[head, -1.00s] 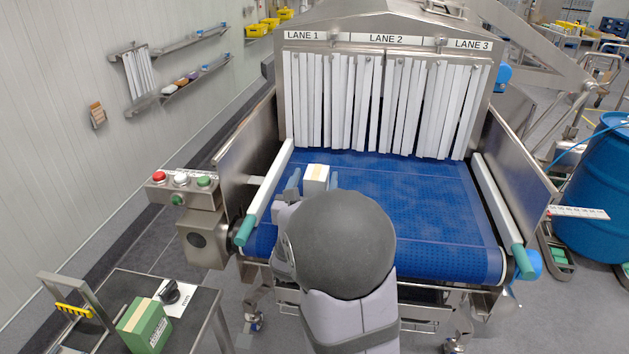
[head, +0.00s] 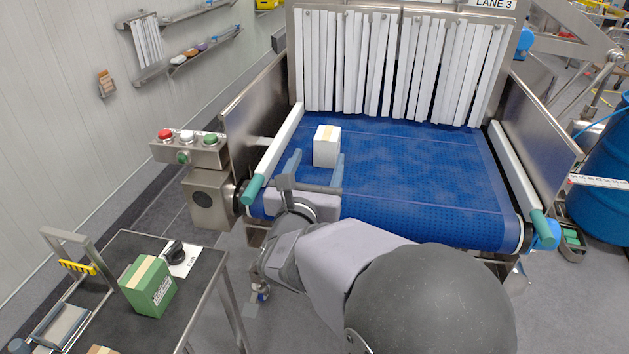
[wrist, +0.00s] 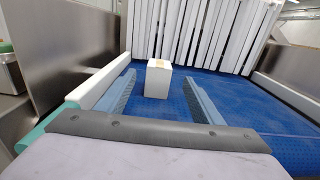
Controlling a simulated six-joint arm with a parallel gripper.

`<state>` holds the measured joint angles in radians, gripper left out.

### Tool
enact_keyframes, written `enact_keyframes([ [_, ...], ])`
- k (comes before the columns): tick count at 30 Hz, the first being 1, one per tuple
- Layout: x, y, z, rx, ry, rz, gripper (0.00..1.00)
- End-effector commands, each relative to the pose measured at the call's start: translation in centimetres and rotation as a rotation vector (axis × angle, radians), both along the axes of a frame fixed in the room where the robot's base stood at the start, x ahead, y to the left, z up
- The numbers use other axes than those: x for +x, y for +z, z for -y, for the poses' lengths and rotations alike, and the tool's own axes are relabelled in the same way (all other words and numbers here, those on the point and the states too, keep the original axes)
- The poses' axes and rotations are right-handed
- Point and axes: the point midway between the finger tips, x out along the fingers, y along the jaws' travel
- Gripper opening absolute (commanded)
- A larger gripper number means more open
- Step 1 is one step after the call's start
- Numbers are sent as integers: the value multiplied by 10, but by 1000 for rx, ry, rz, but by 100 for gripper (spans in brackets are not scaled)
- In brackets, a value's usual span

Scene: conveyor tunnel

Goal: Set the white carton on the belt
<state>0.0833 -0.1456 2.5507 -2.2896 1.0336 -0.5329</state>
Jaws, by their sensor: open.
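The white carton (head: 327,147) stands upright on the blue belt (head: 420,180), toward its left side and short of the strip curtain. A tan tape strip runs over its top. It also shows in the wrist view (wrist: 158,80), standing on the belt beyond and between my finger tips. My gripper (head: 316,165) is open, low over the near left part of the belt, with one finger on each side of the line to the carton. In the wrist view, gaps show between the carton and both fingers (wrist: 160,88).
White strip curtains (head: 400,65) hang across the belt's far end. A white side rail (head: 275,150) with a green end runs close left of my gripper. A button box (head: 188,148) stands further left. A cart with a green carton (head: 148,286) is at lower left. The belt's right side is clear.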

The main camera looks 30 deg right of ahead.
Motion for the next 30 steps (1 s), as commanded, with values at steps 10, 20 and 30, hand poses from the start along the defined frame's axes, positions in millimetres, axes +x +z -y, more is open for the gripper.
enact_keyframes([
  [10,-15,-2,-15,0,1,3,61],
  [20,-18,0,-18,2,2,-1,61],
  [30,-18,0,-18,1,2,0,61],
])
